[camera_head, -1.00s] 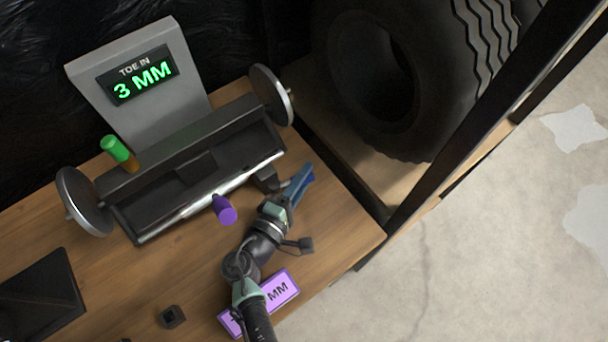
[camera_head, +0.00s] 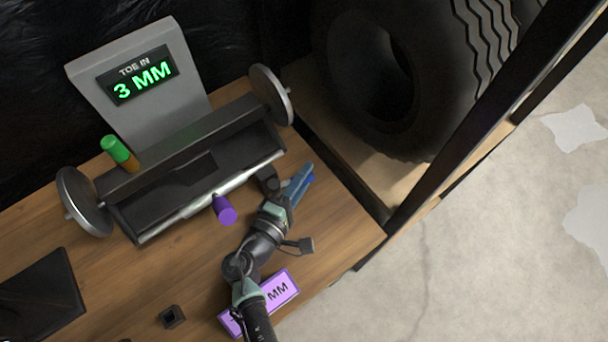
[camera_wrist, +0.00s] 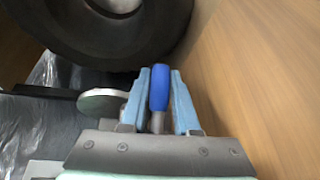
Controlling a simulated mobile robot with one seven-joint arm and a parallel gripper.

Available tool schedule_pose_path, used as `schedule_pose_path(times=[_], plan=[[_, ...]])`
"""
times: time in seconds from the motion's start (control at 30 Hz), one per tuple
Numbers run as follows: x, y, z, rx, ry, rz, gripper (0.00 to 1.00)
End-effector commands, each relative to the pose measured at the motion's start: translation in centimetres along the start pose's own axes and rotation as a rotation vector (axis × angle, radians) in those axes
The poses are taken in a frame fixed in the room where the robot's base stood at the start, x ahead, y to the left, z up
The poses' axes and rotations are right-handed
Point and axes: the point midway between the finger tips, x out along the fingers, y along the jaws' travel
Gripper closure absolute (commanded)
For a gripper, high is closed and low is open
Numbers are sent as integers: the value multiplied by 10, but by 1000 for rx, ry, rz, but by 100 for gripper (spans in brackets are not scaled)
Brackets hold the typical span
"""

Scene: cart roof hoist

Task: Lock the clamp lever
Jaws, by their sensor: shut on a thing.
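The clamp lever shows a blue handle (camera_wrist: 159,88) in the wrist view, upright between the two light blue fingers of my gripper (camera_wrist: 160,100). In the head view my gripper (camera_head: 301,182) is at the right end of the dark toe-in fixture (camera_head: 140,232), shut on the blue handle. Only a small bit of the handle (camera_head: 312,178) shows there beside the fingers. The lever's base is mostly hidden, so I cannot tell its exact lock position.
A purple knob (camera_head: 225,210) and a green-topped peg (camera_head: 113,149) stick out of the fixture. Metal discs (camera_head: 271,96) sit at its ends. The display (camera_head: 140,75) reads "TOE IN 3 MM". A large tyre (camera_head: 440,90) and a dark post (camera_head: 450,130) stand to the right.

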Motion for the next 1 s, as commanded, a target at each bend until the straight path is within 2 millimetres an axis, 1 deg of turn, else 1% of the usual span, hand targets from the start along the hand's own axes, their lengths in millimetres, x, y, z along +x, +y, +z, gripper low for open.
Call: schedule_pose_path(times=[0.23, 0.37, 1.0], plan=[[-1, -1, -1, 1, -5, -1, 100], [-2, -2, 0, 7, -36, -5, 100], [-23, -8, 12, 61, -431, -60, 100]])
